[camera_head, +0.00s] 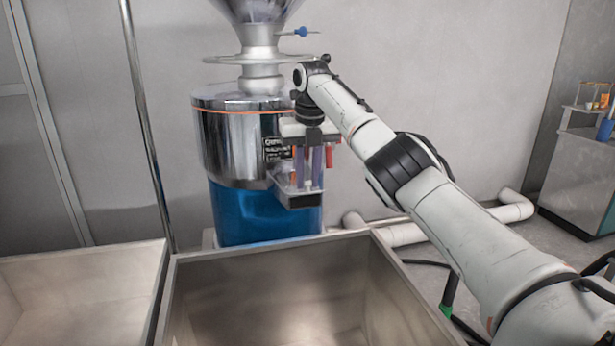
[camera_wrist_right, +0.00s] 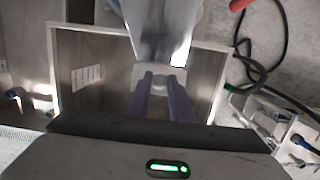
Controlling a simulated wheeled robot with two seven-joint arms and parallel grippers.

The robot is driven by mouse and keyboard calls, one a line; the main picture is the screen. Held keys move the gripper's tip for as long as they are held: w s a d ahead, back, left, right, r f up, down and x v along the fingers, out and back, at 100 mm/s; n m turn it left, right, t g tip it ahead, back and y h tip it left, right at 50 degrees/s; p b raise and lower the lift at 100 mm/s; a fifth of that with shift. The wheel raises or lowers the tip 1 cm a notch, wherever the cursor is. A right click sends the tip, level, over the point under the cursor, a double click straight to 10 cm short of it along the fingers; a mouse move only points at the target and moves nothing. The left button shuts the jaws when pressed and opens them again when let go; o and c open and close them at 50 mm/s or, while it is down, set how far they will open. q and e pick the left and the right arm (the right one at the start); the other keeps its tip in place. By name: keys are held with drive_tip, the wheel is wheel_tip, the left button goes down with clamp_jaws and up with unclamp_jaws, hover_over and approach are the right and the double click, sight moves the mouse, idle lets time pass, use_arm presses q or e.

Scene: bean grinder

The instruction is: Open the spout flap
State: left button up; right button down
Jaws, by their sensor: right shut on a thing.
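The bean grinder (camera_head: 235,140) has a chrome upper drum and a blue lower body. Its metal spout (camera_head: 285,187) juts out at the front right, over a bin, with a dark lower end. My right gripper (camera_head: 309,185) points down at the spout, its two purplish fingers in front of it. In the right wrist view, the fingertips (camera_wrist_right: 161,78) are shut on a pale edge piece of the spout flap (camera_wrist_right: 152,76). The spout's grey metal (camera_wrist_right: 165,30) extends beyond them. The flap's exact angle is hard to tell. My left gripper is not in view.
An open metal bin (camera_head: 285,265) stands below the spout, with another pale bin (camera_head: 80,285) to its left. A thin metal pole (camera_head: 148,130) rises at left. White pipes (camera_head: 400,235) and dark cables lie on the floor at right.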

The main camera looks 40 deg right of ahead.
idle(0.4)
drive_tip(key=c, duration=1.6)
unclamp_jaws()
drive_tip(key=shift+f, duration=0.1)
